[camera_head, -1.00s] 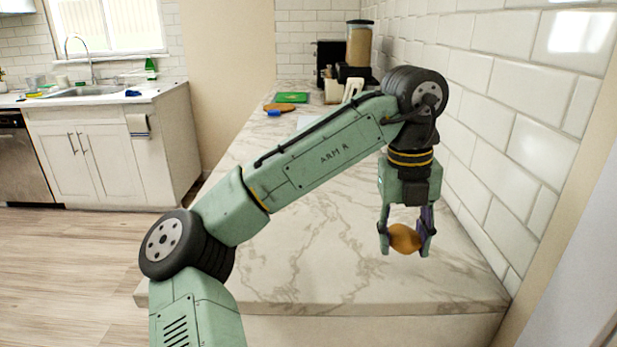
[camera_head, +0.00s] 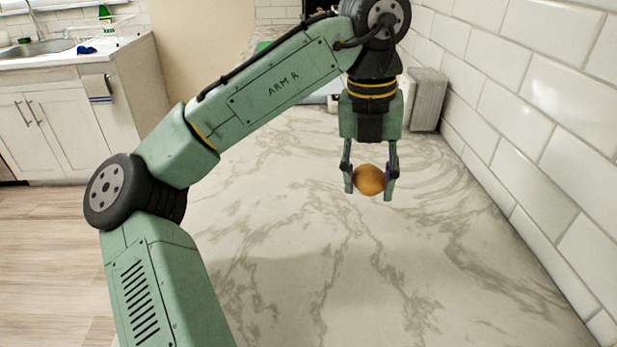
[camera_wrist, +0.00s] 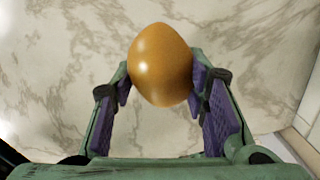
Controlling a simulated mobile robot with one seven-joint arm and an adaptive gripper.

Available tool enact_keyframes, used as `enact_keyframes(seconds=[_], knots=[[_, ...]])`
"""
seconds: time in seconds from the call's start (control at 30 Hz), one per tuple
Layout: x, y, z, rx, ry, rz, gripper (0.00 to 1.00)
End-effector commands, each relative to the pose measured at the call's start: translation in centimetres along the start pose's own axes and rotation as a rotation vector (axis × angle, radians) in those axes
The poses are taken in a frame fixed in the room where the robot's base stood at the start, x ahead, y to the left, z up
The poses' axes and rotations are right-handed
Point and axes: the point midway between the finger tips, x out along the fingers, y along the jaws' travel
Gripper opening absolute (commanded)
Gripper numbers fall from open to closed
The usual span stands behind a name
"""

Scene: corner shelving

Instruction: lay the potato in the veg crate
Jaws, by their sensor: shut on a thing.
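The potato (camera_head: 369,180) is a round, orange-brown lump held between the two fingers of my gripper (camera_head: 370,182). My gripper points down over the marble counter and is shut on the potato. In the wrist view the potato (camera_wrist: 160,64) sits between the purple finger pads of my gripper (camera_wrist: 163,92), with marble behind it. It appears raised above the counter, though the exact height is hard to tell. I see no veg crate in either view.
The marble counter (camera_head: 330,270) is bare in front and below my gripper. A white tiled wall (camera_head: 540,130) bounds it on the right. A grey box-like object (camera_head: 428,98) stands behind my gripper by the wall. A sink cabinet (camera_head: 60,125) is at the far left.

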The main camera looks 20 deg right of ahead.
Motion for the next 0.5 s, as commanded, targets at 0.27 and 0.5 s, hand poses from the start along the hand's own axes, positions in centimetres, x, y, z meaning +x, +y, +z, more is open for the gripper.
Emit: enact_keyframes(seconds=[0.27,0.5], knots=[[-0.2,7.4,1.7,-0.008,0.001,-0.002,0.1],[0.0,10.5,2.5,-0.002,0.0,-0.001,0.1]])
